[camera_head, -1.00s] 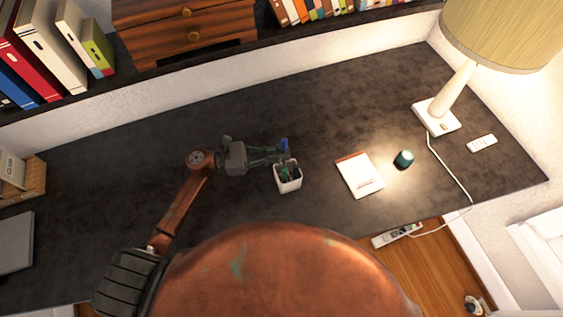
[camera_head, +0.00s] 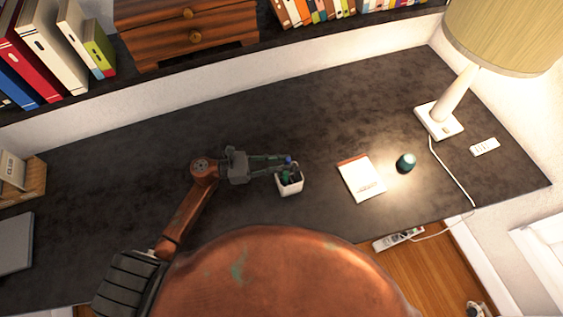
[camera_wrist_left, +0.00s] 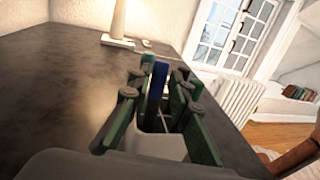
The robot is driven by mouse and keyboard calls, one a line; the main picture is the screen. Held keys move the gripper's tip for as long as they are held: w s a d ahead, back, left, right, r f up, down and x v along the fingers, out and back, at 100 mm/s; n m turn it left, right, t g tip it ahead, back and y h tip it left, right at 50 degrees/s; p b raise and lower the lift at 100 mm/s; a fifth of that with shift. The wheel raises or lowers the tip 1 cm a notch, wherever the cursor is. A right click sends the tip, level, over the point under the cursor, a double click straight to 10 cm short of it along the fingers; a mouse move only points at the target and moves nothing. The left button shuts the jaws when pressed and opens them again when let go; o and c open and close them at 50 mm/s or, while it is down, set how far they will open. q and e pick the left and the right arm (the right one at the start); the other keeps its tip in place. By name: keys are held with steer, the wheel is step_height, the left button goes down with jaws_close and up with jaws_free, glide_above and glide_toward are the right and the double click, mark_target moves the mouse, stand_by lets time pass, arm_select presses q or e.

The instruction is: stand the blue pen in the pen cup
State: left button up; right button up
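The pen cup (camera_head: 291,187) is a small white square cup standing on the dark desk. The blue pen (camera_wrist_left: 157,84) stands roughly upright at the cup, its blue end showing above the rim; its lower part is hidden. My left gripper (camera_head: 284,165) reaches in from the left, low over the cup. In the left wrist view its green fingers (camera_wrist_left: 164,90) are spread on either side of the pen, with a gap at the pen's right. The pen is close to the left finger; I cannot tell whether they touch. My right gripper is in neither view.
A lamp (camera_head: 440,118) with a trailing cord stands at the far right. The desk (camera_head: 120,190) is clear left of and behind the cup.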

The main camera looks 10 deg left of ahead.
arm_select(q)
steer(key=shift+a+r, duration=0.15)
steer(key=shift+r, duration=0.05)
steer(key=b+v, duration=0.1)
steer(key=v, duration=1)
steer(key=shift+s+a, duration=0.2)
steer(key=shift+a, duration=0.15)
